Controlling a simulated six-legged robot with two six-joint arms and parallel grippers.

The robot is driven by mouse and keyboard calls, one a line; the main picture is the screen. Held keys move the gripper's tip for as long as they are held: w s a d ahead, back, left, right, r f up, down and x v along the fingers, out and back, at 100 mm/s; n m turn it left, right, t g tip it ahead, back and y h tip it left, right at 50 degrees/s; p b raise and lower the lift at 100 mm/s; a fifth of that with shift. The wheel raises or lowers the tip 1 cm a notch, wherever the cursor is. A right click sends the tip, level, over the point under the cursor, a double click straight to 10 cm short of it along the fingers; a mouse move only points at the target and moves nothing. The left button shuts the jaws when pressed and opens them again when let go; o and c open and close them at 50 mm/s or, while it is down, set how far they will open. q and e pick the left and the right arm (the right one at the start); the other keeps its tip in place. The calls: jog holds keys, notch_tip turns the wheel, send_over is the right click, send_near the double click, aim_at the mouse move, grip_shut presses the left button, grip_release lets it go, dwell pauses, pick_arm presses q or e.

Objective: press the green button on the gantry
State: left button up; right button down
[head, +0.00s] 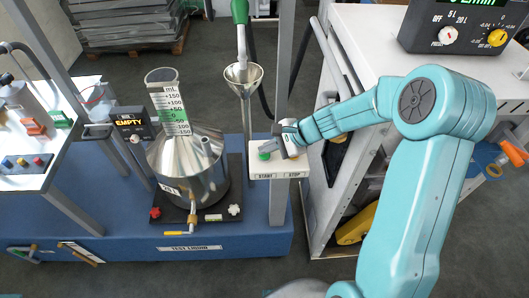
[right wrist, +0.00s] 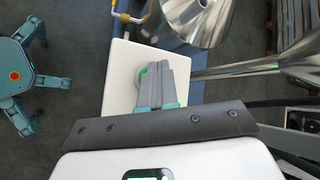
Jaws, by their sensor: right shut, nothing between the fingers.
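The green button (head: 264,155) sits on the START side of a white panel (head: 262,172) on the gantry post, beside a STOP label. My right gripper (head: 272,147) is over this panel, its fingers shut and empty. In the right wrist view the shut fingers (right wrist: 165,64) reach over the white panel (right wrist: 120,75), and the green button (right wrist: 142,76) shows just left of their tips, partly covered. I cannot tell whether the fingers touch it. The STOP side is mostly hidden by the gripper. My left gripper is not in view.
A steel vessel (head: 187,172) with a graduated scale stands left of the panel on a blue base (head: 120,215). A steel funnel (head: 243,78) hangs behind the panel. The grey gantry post (head: 279,203) runs below it. A white cabinet (head: 385,50) stands at the right.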

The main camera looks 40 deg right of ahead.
aim_at(268, 155)
jog(key=shift+r, duration=0.1)
jog(key=shift+r+p, duration=0.7)
jog(key=shift+r, duration=0.1)
notch_tip(268, 155, up, 5)
jog(key=p, duration=0.4)
dwell(0.4)
dwell(0.6)
